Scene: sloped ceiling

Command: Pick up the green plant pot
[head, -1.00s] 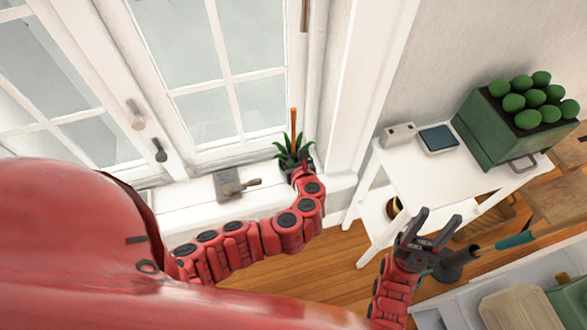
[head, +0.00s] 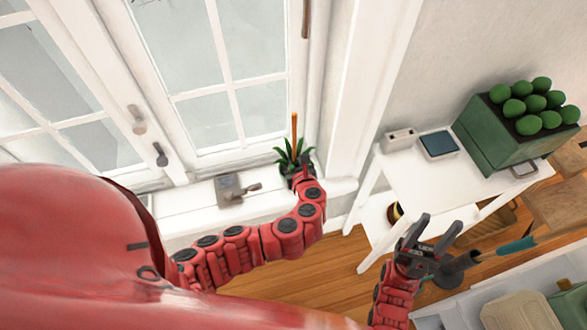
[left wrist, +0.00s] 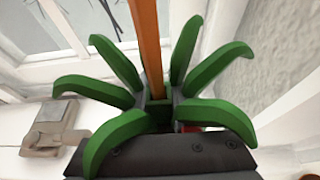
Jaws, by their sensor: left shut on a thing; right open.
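The green plant pot (left wrist: 157,118) holds a plant with thick green leaves and an upright orange stick. The plant (head: 292,152) stands over the white window sill in the head view. The pot is mostly hidden by my left gripper (head: 303,172) and the leaves. My left gripper is shut on the pot. In the left wrist view the dark gripper body covers the bottom of the picture, in front of the pot. I cannot tell whether the pot touches the sill. My right gripper (head: 431,237) is open and empty, in front of the white side table.
A grey window latch (head: 233,188) lies left of the plant on the sill. The white side table (head: 415,185) at right bears a small white box (head: 399,138), a dark tablet (head: 438,144) and a green crate (head: 490,135) of green fruit. Wooden floor shows below.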

